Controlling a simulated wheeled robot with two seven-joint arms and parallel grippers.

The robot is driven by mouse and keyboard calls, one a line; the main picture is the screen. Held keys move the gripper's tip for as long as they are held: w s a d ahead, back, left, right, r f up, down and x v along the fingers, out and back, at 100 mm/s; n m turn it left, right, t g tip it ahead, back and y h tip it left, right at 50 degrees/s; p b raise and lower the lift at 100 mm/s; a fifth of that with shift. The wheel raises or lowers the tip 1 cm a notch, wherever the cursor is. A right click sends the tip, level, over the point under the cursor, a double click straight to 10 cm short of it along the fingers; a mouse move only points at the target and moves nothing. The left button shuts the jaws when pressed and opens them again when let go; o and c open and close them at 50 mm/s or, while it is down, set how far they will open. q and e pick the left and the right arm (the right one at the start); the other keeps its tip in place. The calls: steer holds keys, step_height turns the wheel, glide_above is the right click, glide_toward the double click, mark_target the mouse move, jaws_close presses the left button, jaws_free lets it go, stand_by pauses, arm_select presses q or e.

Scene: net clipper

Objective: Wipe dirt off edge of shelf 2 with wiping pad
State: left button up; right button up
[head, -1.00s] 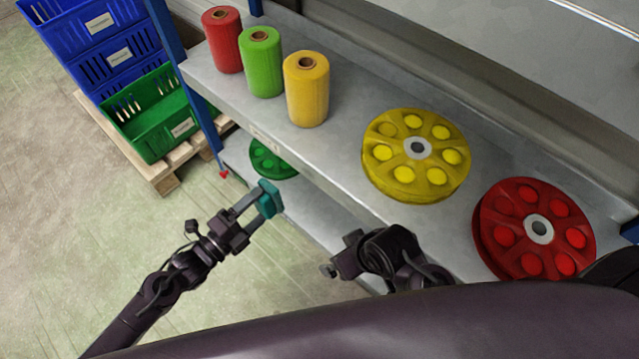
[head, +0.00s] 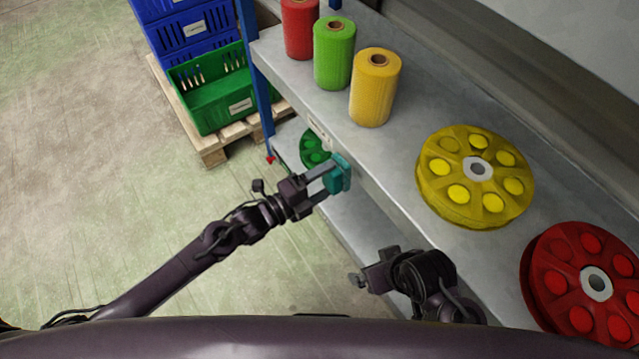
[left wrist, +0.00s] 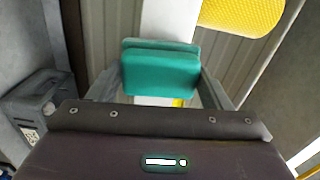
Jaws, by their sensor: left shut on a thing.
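My left gripper (head: 328,182) is shut on a teal wiping pad (head: 340,173), held just in front of the shelf edge. The pad also shows between the fingers in the left wrist view (left wrist: 160,68). In the head view it overlaps the front edge of the upper shelf (head: 385,195); I cannot tell whether it touches. No dirt can be made out on the edge. My right gripper (head: 372,277) is near the shelf front, lower right of the pad; its fingers do not show clearly.
Red (head: 299,28), green (head: 334,55) and yellow (head: 375,90) spools stand on the upper shelf. A yellow wheel (head: 476,178) and red wheel (head: 583,283) lie there too. A green wheel (head: 316,148) is on the lower shelf. Crates (head: 212,95) stand on a pallet (head: 215,150) at left.

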arm_select(q)
steer(key=shift+b+x, duration=0.45)
steer(key=shift+x, duration=0.55)
stand_by(0.6)
steer(key=shift+s, duration=0.1)
steer(key=shift+s+d+p, duration=0.35)
steer(key=shift+s+d, duration=0.1)
steer(key=shift+s, duration=0.2)
steer(key=shift+s+d+p, duration=0.3)
steer(key=shift+s+d, duration=0.2)
steer(key=shift+s, duration=0.2)
steer(key=shift+s+d, duration=0.15)
steer(key=shift+s, duration=0.05)
steer(key=shift+d, duration=0.15)
steer(key=shift+w, duration=0.15)
